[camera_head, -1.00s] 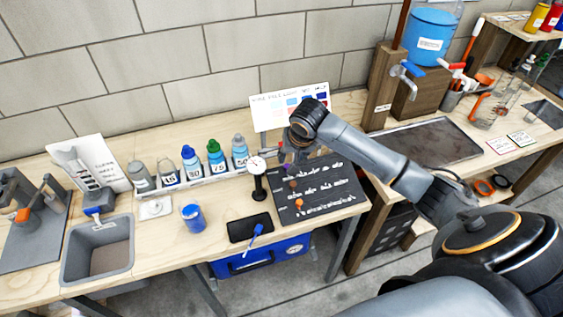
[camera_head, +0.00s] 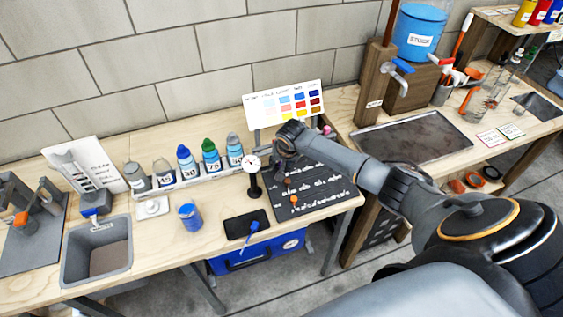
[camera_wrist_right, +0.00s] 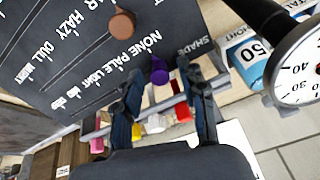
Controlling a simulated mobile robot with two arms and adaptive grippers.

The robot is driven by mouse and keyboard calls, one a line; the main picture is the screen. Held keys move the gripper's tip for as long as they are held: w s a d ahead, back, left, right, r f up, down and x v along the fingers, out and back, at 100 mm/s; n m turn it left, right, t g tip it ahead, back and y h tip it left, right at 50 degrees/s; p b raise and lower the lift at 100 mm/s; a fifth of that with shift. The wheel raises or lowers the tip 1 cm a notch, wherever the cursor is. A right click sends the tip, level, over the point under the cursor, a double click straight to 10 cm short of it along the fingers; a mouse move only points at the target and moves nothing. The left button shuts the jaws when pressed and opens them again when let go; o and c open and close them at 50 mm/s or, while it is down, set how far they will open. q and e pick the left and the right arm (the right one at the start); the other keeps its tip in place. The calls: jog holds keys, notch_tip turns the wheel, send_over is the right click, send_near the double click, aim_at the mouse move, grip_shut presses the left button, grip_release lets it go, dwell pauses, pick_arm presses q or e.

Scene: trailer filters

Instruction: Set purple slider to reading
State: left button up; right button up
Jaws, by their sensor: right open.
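The purple slider (camera_wrist_right: 160,70) shows in the right wrist view beside the word NONE, at the SHADE end of its row on the dark slider board (camera_wrist_right: 60,50). My right gripper (camera_wrist_right: 165,88) is open, with one finger on each side of the purple slider; I cannot tell whether either touches it. In the head view the board (camera_head: 330,178) lies on the bench, and my right gripper (camera_head: 279,157) is over its far left corner, hiding the purple slider. A brown slider (camera_wrist_right: 122,22) sits in the neighbouring row. My left gripper is not in view.
A dial gauge on a black stand (camera_head: 252,166) is close left of the gripper, also in the wrist view (camera_wrist_right: 298,68). A colour chart (camera_head: 288,104) stands behind. Labelled bottles (camera_head: 211,156) line up to the left. A black pad (camera_head: 246,225) lies in front.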

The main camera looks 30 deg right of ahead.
jog(key=shift+w+f, duration=0.1)
jog(key=shift+f, duration=0.05)
grip_shut()
